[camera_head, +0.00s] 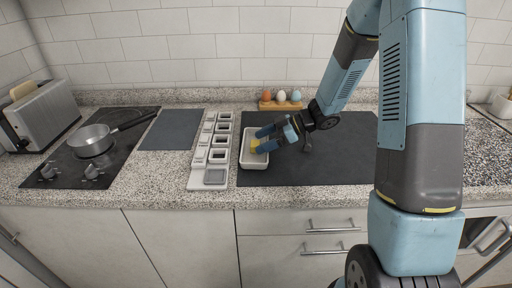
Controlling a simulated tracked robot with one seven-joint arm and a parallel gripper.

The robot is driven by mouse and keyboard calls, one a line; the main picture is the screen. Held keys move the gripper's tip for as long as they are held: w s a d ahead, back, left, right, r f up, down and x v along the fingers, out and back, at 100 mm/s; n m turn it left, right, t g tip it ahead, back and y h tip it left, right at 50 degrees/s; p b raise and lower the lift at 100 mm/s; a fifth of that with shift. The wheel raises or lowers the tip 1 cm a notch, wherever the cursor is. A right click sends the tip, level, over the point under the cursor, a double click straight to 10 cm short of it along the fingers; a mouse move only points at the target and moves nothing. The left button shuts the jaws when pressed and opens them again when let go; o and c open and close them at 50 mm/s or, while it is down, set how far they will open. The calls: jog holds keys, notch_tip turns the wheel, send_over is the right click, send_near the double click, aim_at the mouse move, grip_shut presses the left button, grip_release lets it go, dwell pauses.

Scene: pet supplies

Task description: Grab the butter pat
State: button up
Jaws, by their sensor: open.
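The butter pat (254,145) is a small yellow piece in the white rectangular dish (244,160) near the middle of the counter. My gripper (260,140) reaches in from the right, low over the dish, with its blue fingers pointing left. The fingers are open, and the yellow piece shows at their tips. I cannot tell whether they touch it. The fingers hide part of the dish and possibly part of the butter.
A row of small white square containers (200,183) stands left of the dish. An egg holder (281,106) with three eggs stands behind. A pan (91,139) sits on the cooktop (122,148), with a toaster (43,112) at far left. The dark mat (330,170) is mostly clear.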

jog(key=shift+x, duration=0.85)
jog(key=c, duration=1.1)
